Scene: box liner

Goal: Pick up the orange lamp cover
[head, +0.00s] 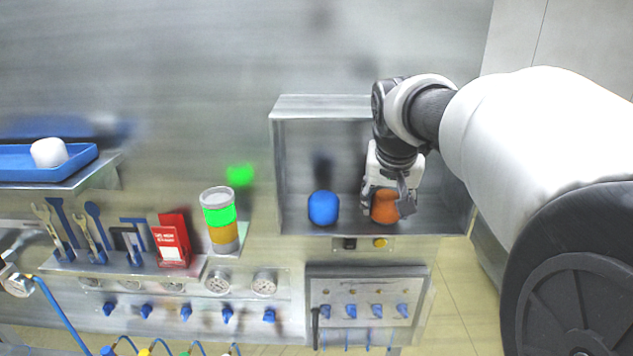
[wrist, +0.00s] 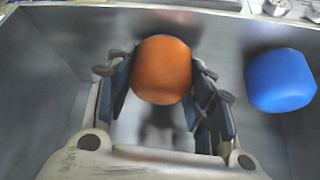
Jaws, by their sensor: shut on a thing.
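The orange lamp cover (head: 384,208) is a rounded orange piece in the grey metal box (head: 290,170), in its right part in the head view. My gripper (head: 390,196) reaches into the box from above and is shut on the cover. In the wrist view the orange cover (wrist: 161,70) sits between the two fingers of my gripper (wrist: 165,85), which press on its left and right sides. The cover's underside is hidden, so I cannot tell whether it touches the box floor.
A blue rounded cover (head: 323,208) stands in the same box, left of the orange one; it also shows at right in the wrist view (wrist: 280,80). The box walls enclose both. A signal lamp (head: 219,220) and a tool shelf (head: 130,265) are at left.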

